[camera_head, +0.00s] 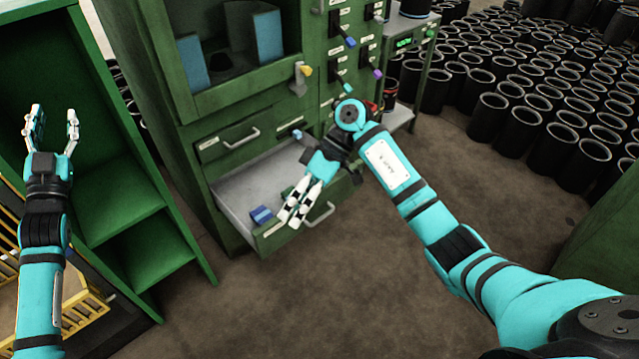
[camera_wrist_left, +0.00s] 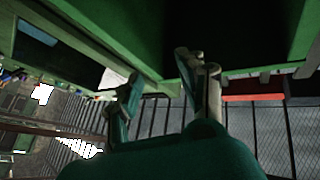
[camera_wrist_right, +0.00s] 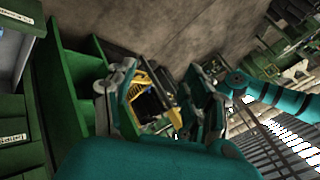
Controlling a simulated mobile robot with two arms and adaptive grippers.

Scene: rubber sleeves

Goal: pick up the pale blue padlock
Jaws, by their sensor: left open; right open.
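A small blue block-like thing (camera_head: 261,214) lies in the open drawer (camera_head: 232,204) of the green cabinet, at its front left. It is too small to tell whether it is the pale blue padlock. My right gripper (camera_head: 289,219) is over the drawer's front, just right of that thing, fingers pointing down and left. It is open and empty; its fingers look close together in the head view but stand apart in the right wrist view (camera_wrist_right: 158,92). My left gripper (camera_head: 54,115) is open and empty, raised before the green shelf at far left. Neither wrist view clearly shows a padlock.
The green cabinet (camera_head: 155,60) carries several coloured handles or tags, including a yellow one (camera_head: 305,71) and a purple one (camera_head: 377,73). A green shelf (camera_head: 120,208) stands left. Many black sleeves (camera_head: 487,115) cover the floor at back right. The middle floor (camera_head: 400,265) is clear.

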